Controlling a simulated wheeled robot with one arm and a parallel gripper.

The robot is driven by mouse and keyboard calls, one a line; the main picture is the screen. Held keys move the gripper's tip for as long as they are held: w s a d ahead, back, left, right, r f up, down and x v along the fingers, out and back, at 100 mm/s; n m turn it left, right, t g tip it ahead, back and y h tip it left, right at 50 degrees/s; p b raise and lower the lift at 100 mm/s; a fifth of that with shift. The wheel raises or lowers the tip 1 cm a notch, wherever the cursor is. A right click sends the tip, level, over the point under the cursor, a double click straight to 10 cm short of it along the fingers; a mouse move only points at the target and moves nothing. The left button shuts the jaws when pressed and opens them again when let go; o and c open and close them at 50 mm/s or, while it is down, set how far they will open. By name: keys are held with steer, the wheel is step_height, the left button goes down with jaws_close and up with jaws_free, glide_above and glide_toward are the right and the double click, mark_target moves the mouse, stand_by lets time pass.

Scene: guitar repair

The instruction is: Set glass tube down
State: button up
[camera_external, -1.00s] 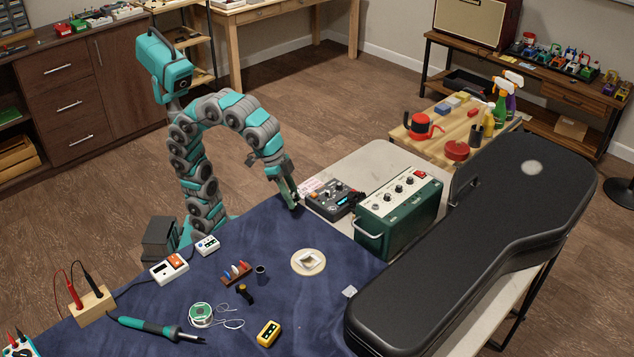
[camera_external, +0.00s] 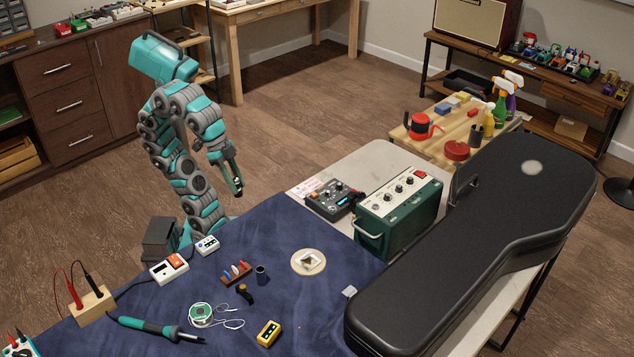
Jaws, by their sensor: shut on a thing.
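My gripper (camera_external: 236,188) hangs fingers-down at the far left edge of the blue cloth (camera_external: 225,315), in front of the floor in the picture. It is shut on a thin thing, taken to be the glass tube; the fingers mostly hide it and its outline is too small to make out. A round pale plate (camera_external: 296,264) lies on the cloth to the right of and nearer than my gripper. A white square ring (camera_external: 318,262) sits on it, with a brownish middle.
A small dark cup (camera_external: 261,275) and a rack with coloured pieces (camera_external: 236,274) stand left of the plate. A green amplifier unit (camera_external: 398,222) and black guitar case (camera_external: 470,255) block the right side.

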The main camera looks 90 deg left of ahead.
steer(key=s, duration=0.4)
steer(key=shift+m, duration=0.3)
steer(key=w+d, duration=0.3)
steer(key=d, duration=0.1)
steer(key=w+d+f, duration=0.1)
steer(key=w+d, duration=0.2)
steer(key=d, duration=0.1)
steer(key=w+d, duration=0.4)
steer(key=shift+w+f, duration=0.1)
steer(key=shift+f, duration=1.95)
steer(key=shift+f+b, duration=0.15)
steer(key=shift+b, duration=0.15)
steer(key=o, duration=1)
steer(key=p+v, duration=0.2)
steer(key=v, duration=1)
steer(key=shift+a+r, duration=0.1)
steer(key=shift+r, duration=0.1)
